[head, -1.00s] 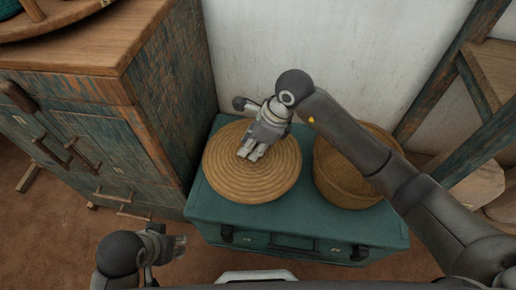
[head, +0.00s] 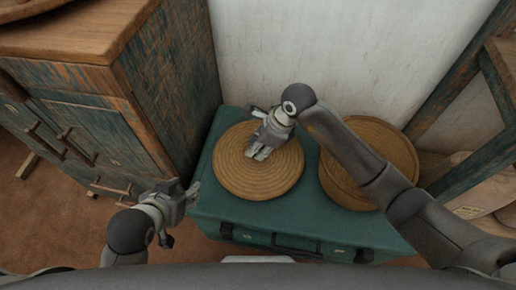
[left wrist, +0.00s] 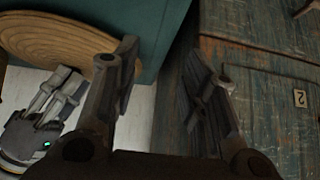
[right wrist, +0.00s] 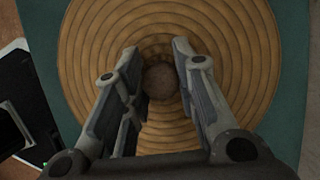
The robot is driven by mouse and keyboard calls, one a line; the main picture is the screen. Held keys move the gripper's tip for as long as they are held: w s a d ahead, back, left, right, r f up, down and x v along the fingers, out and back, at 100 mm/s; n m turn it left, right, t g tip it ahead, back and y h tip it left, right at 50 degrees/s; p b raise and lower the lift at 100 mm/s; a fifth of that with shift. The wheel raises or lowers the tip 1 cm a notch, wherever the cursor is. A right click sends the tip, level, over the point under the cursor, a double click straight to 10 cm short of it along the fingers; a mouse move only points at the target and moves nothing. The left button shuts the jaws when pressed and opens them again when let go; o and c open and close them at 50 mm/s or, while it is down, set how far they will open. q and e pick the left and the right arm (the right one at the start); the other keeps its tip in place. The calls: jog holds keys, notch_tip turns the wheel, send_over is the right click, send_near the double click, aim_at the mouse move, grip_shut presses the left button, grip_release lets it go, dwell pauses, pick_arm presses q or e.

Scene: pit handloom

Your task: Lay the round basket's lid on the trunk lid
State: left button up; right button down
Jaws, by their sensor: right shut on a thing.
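The round basket's lid (head: 243,177) is a flat disc of coiled straw over the left part of the green trunk lid (head: 310,221). I cannot tell whether it rests on the trunk or is held just above. My right gripper (head: 257,154) is over its middle, shut on the lid's round knob (right wrist: 158,83), which shows between the fingers in the right wrist view. The round basket (head: 345,184) stands on the trunk's right part, partly behind my right arm. My left gripper (left wrist: 163,75) is open and empty, left of the trunk in the head view (head: 188,192).
A worn blue-green wooden cabinet (head: 120,130) stands close on the left, beside the trunk. A white wall (head: 310,60) is behind. A wooden frame (head: 440,100) and a pale sack (head: 480,195) are at right.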

pick_arm(q)
jog(key=shift+w+d+r+t, duration=0.15)
jog(key=shift+w+r, duration=0.05)
jog(key=shift+w, duration=0.15)
jog(key=shift+w+d+r+t, duration=0.1)
jog(key=shift+w+r+t, duration=0.1)
jog(key=shift+w, duration=0.15)
pick_arm(e)
jog(key=shift+f, duration=0.6)
pick_arm(q)
jog(key=shift+w+r, duration=0.1)
jog(key=shift+w, duration=0.1)
pick_arm(e)
jog(key=shift+f, duration=0.1)
jog(key=c, duration=1.2)
grip_release()
jog(key=shift+o, duration=0.2)
